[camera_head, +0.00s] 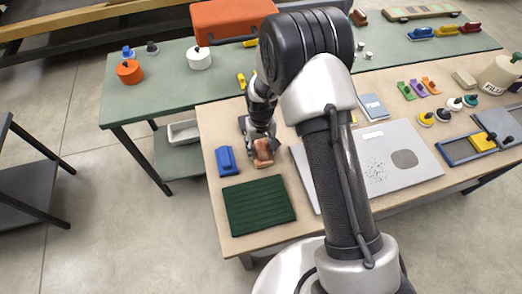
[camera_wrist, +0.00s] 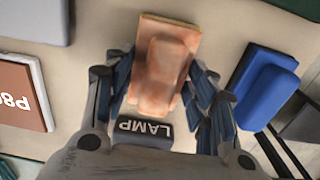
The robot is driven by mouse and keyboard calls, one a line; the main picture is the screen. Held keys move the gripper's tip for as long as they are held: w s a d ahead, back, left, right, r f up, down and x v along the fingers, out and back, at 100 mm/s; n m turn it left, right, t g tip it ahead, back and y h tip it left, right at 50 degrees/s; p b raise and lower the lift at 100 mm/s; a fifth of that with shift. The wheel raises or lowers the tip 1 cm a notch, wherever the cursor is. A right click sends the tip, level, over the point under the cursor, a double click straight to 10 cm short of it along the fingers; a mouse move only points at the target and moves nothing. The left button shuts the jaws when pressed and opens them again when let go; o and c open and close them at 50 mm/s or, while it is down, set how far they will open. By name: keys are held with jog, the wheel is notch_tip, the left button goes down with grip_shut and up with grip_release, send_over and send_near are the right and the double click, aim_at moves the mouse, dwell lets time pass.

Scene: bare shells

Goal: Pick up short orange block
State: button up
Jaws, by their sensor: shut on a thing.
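The short orange block (camera_head: 263,149) is at the left end of the tan table, with a raised, rounded top on a flat base. It also shows in the wrist view (camera_wrist: 160,70), between my fingers. My gripper (camera_wrist: 163,88) is shut on it, one finger on each long side. In the head view my gripper (camera_head: 262,138) comes down on the block from behind. I cannot tell whether the block touches the table.
A blue block (camera_head: 227,161) stands just left, a dark green ridged mat (camera_head: 260,207) lies in front, and a grey panel (camera_head: 400,150) is to the right. A dark block marked LAMP (camera_wrist: 145,132) is close by. A green table (camera_head: 160,90) stands behind.

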aim_at(261, 146)
notch_tip(261, 146, up, 20)
jog(key=p, duration=0.3)
jog(key=shift+p, duration=0.4)
